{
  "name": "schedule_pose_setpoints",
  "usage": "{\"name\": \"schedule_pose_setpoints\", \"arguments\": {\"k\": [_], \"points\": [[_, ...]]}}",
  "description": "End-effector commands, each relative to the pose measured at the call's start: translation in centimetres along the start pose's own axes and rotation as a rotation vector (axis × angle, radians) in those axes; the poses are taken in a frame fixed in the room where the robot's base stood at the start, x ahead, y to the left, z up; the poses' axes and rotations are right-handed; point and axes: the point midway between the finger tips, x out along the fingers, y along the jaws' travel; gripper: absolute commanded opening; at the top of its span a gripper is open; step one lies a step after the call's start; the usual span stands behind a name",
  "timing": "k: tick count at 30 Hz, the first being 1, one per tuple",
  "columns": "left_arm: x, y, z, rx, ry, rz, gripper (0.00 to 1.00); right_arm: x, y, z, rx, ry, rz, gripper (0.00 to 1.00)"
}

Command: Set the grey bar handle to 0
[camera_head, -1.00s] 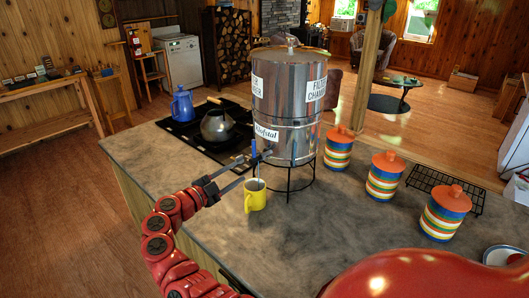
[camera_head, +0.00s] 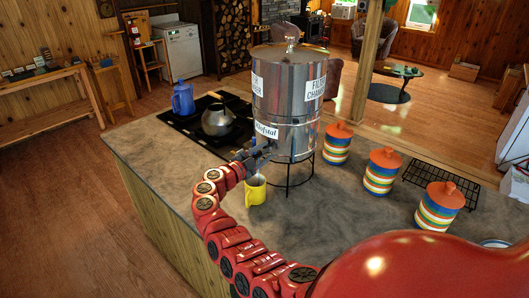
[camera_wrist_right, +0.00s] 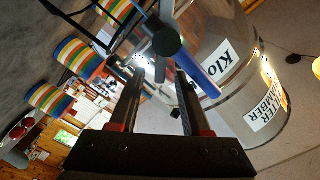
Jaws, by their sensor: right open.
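A steel water filter (camera_head: 290,95) stands on a black wire stand on the counter. Its tap, low on the front, is mostly hidden behind my right gripper (camera_head: 254,160) in the head view. In the right wrist view, the tap shows as a dark round knob (camera_wrist_right: 165,40), a blue cylinder (camera_wrist_right: 197,72) and a thin grey bar (camera_wrist_right: 160,65). I take this bar for the handle; its setting cannot be read. My right gripper (camera_wrist_right: 160,90) is open, fingers pointing toward the tap, with nothing clearly held. A yellow mug (camera_head: 256,194) stands below the tap. My left gripper is out of view.
Striped canisters with orange lids (camera_head: 381,170) and a black wire rack (camera_head: 440,184) stand right of the filter. A kettle (camera_head: 217,120) and a blue pot (camera_head: 183,98) are on the stove behind left. The counter's front left (camera_head: 165,160) is clear.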

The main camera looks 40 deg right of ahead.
Motion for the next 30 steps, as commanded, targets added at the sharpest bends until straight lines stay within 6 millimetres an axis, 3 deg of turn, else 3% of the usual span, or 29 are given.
{"name": "schedule_pose_setpoints", "arguments": {"k": [1, 9, 22, 30], "points": [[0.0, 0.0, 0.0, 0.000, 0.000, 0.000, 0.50, 0.0, 0.0, 0.0, 0.000, 0.000, 0.000, 0.47], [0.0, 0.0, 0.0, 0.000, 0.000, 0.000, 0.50, 0.0, 0.0, 0.0, 0.000, 0.000, 0.000, 0.00], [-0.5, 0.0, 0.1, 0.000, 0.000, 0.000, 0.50, 0.0, 0.2, 0.1, 0.019, 0.000, 0.000, 0.00], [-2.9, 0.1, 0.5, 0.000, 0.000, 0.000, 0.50, 0.0, 1.2, 0.3, 0.152, 0.003, 0.001, 0.00]]}}
